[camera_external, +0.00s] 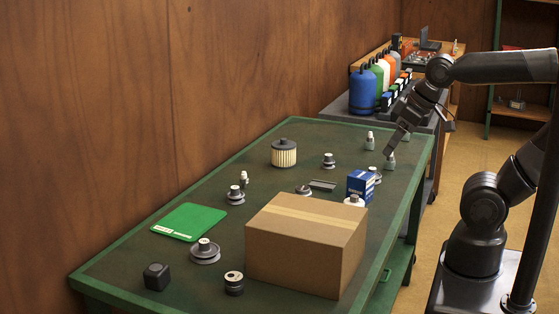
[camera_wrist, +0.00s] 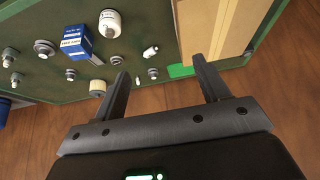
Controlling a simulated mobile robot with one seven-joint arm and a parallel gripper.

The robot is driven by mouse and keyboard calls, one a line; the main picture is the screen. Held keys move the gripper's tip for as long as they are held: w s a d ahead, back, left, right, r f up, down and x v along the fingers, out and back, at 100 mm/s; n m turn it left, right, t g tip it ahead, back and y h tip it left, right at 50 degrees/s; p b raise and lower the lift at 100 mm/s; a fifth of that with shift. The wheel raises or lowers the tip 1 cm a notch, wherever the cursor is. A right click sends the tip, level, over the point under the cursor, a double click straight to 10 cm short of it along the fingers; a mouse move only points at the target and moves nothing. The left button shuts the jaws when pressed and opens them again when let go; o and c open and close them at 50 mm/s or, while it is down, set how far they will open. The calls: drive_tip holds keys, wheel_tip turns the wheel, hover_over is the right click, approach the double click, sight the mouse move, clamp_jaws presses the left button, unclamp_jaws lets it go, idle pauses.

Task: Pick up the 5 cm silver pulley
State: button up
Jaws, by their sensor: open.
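Several silver pulleys stand on the green table (camera_external: 130,258); I cannot tell which is the 5 cm one. In the external view a large pulley (camera_external: 205,254) is near the front left, and smaller ones stand further back: one (camera_external: 236,196) at left, one (camera_external: 328,161) beyond the middle, one (camera_external: 303,190) by the carton, and one (camera_external: 375,176) partly behind the blue box. The wrist view shows pulleys at left (camera_wrist: 44,49), centre (camera_wrist: 116,60) and between the fingers in the picture (camera_wrist: 153,73). My gripper (camera_external: 389,152) is open and empty, above the table's far right end.
A cardboard box (camera_external: 300,245) blocks the front right. Small grey-white pieces (camera_external: 369,141) are near my gripper. A wooden wall (camera_external: 120,100) runs behind.

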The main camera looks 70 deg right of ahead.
drive_tip(key=w+d+r+m+h, duration=0.2)
drive_tip(key=w+d, duration=0.5)
drive_tip(key=w, duration=0.5)
drive_tip(key=m+g, duration=0.2)
drive_tip(key=m, duration=0.4)
hover_over(329, 155)
drive_tip(key=s+a, duration=0.3)
wheel_tip(329, 155, down, 20)
drive_tip(key=shift+h, duration=0.4)
drive_tip(key=x, duration=0.5)
drive_tip(key=shift+s+d, duration=0.1)
drive_tip(key=shift+d, duration=0.05)
drive_tip(key=shift+x, duration=2.85)
drive_tip(key=shift+d, duration=0.1)
